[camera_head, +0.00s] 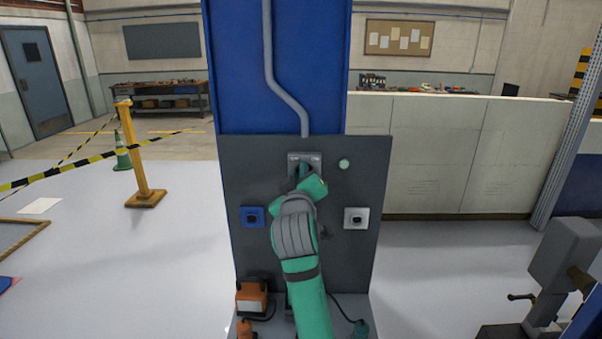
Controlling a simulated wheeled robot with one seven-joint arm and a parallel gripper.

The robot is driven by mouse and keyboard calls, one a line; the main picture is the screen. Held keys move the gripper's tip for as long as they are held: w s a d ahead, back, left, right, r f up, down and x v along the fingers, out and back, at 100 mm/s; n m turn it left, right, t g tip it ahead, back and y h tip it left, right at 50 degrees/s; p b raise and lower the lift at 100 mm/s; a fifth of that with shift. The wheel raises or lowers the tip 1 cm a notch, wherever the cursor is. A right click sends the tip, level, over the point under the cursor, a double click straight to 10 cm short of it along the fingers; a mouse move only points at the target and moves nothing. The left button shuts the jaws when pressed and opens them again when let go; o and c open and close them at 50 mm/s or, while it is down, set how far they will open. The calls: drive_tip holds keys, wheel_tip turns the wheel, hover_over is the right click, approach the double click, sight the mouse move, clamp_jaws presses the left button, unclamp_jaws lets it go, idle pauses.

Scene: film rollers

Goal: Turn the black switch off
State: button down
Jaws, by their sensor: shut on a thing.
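A dark grey panel (230,180) stands upright in front of a blue column. My gripper (302,173) reaches up to a grey switch plate (304,157) at the panel's top centre, below a grey conduit. Its jaws are shut on the control at this plate, which they mostly cover. I take this control to be the black switch; its colour and position are hidden. A blue switch (252,217) sits lower left and a white-plated switch (356,218) lower right, both apart from my gripper. My arm hides the panel between them.
A pale green round lamp (344,164) is right of the grey plate. An orange box (252,297) stands at the panel's lower left. A grey machine with a crank (562,260) is at right. A yellow barrier post (138,155) stands at left on open floor.

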drive_tip(key=shift+f+n, duration=0.2)
drive_tip(key=shift+n, duration=0.3)
idle(0.3)
drive_tip(key=c, duration=1.7)
unclamp_jaws()
drive_tip(key=shift+d, duration=0.1)
drive_tip(key=shift+s+a, duration=0.1)
drive_tip(key=shift+a, duration=0.1)
drive_tip(key=s, duration=1)
drive_tip(key=shift+s, duration=0.3)
